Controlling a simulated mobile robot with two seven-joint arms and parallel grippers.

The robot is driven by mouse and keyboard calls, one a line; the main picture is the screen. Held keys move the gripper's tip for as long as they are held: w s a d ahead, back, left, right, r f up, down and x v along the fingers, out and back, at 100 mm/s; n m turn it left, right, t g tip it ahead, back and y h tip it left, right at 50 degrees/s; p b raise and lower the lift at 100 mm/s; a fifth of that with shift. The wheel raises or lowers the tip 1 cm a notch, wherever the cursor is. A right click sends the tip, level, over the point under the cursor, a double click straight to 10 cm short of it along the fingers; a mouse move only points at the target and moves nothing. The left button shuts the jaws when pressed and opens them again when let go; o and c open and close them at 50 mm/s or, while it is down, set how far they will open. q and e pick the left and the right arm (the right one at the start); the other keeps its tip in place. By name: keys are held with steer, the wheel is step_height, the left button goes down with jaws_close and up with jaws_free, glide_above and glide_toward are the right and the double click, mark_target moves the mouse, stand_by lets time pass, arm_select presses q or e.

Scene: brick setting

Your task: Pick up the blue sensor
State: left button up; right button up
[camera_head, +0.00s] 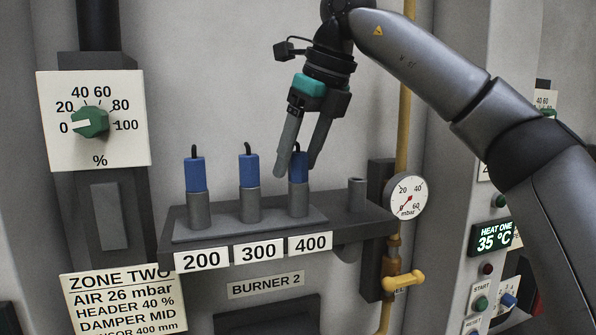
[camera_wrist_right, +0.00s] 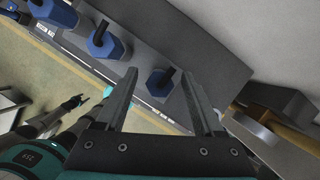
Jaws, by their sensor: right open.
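Three blue sensors with dark cable stubs stand upright in grey sockets on a shelf. The 200 sensor (camera_head: 195,174) is at left, the 300 sensor (camera_head: 249,172) in the middle, and the 400 sensor (camera_head: 298,170) at right. My right gripper (camera_head: 297,169) is open, pointing down, with its fingers at either side of the 400 sensor's top. In the right wrist view, one blue sensor (camera_wrist_right: 158,84) shows between the open fingertips; contact cannot be told. Part of what may be my left gripper (camera_wrist_right: 74,102) shows small and dark in the wrist view.
The grey shelf (camera_head: 180,234) carries the sockets and number plates. A short empty-looking grey post (camera_head: 357,192) stands right of the sensors. A pressure gauge (camera_head: 406,196) and a yellow pipe (camera_head: 404,90) with a valve handle (camera_head: 405,279) are close on the right. A dial panel (camera_head: 135,92) is at left.

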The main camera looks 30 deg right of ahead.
jaws_close()
stand_by(0.5)
